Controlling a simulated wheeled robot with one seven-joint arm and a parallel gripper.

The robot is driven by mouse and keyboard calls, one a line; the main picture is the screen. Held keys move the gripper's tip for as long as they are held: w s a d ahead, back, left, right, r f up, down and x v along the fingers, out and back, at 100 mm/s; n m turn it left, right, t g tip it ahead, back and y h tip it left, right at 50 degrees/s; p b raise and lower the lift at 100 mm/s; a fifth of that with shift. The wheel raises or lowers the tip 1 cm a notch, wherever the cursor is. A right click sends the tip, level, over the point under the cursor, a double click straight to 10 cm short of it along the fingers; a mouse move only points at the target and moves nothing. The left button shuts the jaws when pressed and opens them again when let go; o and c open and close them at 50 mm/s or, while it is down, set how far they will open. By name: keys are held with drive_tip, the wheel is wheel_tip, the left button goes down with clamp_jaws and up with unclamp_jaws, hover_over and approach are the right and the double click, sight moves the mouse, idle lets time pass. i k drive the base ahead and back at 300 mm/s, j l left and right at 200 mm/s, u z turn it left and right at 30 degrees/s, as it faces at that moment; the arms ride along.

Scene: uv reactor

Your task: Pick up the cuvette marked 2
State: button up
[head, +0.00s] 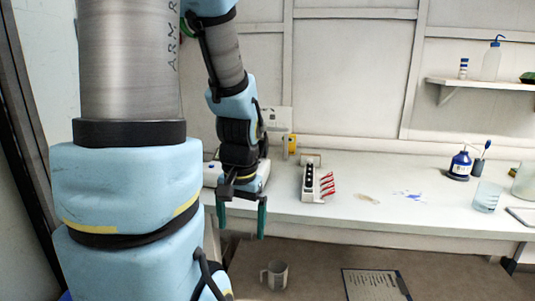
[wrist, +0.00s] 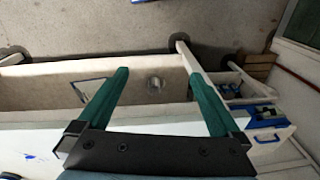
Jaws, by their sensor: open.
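My gripper (head: 241,233) hangs in front of the bench's front edge in the head view, with its green fingers pointing down, spread apart and empty. It also shows open in the wrist view (wrist: 159,74). A small white rack (head: 308,190) stands on the bench to the right of my gripper, apart from it. It has a row of dark round tops and several red pieces (head: 327,183) along its right side. I cannot tell which of these is the cuvette marked 2, as no mark is readable. The rack is not seen in the wrist view.
A mug (head: 275,274) and a clipboard (head: 375,285) are on a lower surface in front of the bench. A pale device (head: 262,178) is behind my gripper. A blue bottle (head: 460,164) and a beaker (head: 486,197) stand at right. Stains mark the otherwise clear bench middle.

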sight(309, 182)
drive_tip(key=l+u, duration=0.1)
drive_tip(key=u, duration=0.8)
drive_tip(key=k+l+u, duration=0.2)
drive_tip(key=u, duration=0.2)
drive_tip(key=k+l+u, duration=0.35)
drive_tip(key=k+u, duration=0.2)
drive_tip(key=u, duration=0.2)
drive_tip(key=k+l, duration=0.1)
drive_tip(key=k, duration=0.3)
drive_tip(key=k+l+u, duration=0.1)
drive_tip(key=k, duration=0.25)
